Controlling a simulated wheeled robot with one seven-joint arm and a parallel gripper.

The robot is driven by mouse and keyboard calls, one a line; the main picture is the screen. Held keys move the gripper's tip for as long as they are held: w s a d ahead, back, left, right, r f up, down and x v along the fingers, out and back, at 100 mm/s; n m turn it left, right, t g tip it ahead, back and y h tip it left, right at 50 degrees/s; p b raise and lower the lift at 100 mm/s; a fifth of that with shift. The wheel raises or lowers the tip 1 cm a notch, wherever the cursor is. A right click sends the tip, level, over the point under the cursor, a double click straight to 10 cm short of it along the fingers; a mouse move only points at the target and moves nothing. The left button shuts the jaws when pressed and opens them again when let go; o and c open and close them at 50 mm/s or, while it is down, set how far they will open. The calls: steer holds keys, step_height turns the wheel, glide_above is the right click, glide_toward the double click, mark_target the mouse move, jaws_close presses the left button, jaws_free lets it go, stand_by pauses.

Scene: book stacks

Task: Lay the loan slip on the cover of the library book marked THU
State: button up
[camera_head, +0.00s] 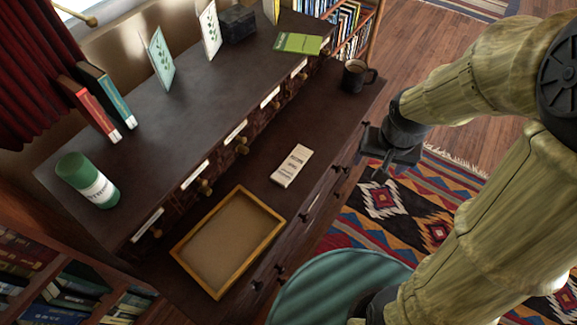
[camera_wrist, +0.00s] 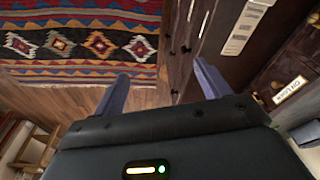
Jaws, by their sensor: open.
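A pale printed slip (camera_head: 291,165) lies flat on the lower ledge of the dark desk, print too small to read; it also shows at the top right of the wrist view (camera_wrist: 243,28). A red book (camera_head: 90,108) and a teal book (camera_head: 108,94) stand upright on the upper shelf at left. A green book (camera_head: 299,43) lies flat at the shelf's far end. I cannot read THU on any of them. My gripper (camera_head: 376,153) is open and empty, off the desk's front edge, right of the slip; its two fingers are spread in the wrist view (camera_wrist: 161,88).
A wooden-rimmed tray (camera_head: 178,252) sits left of the slip, and a dark mug (camera_head: 355,76) stands at the ledge's far end. A green canister (camera_head: 88,181), upright cards (camera_head: 162,57) and a dark box (camera_head: 237,23) occupy the upper shelf. Knobbed drawers face my gripper.

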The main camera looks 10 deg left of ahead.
steer(key=w+a+m+g+p, duration=0.1)
steer(key=w+a+m+p, duration=0.1)
steer(key=a, duration=0.8)
steer(key=w+a+r+m+g+p, duration=0.1)
steer(key=w+a+p, duration=0.3)
steer(key=a, duration=0.6)
steer(key=shift+a+r+m, duration=0.2)
steer(key=shift+a+m, duration=0.15)
steer(key=shift+m, duration=0.05)
step_height(320, 180, down, 12)
steer(key=shift+w+f+p, duration=0.1)
steer(key=shift+p, duration=0.2)
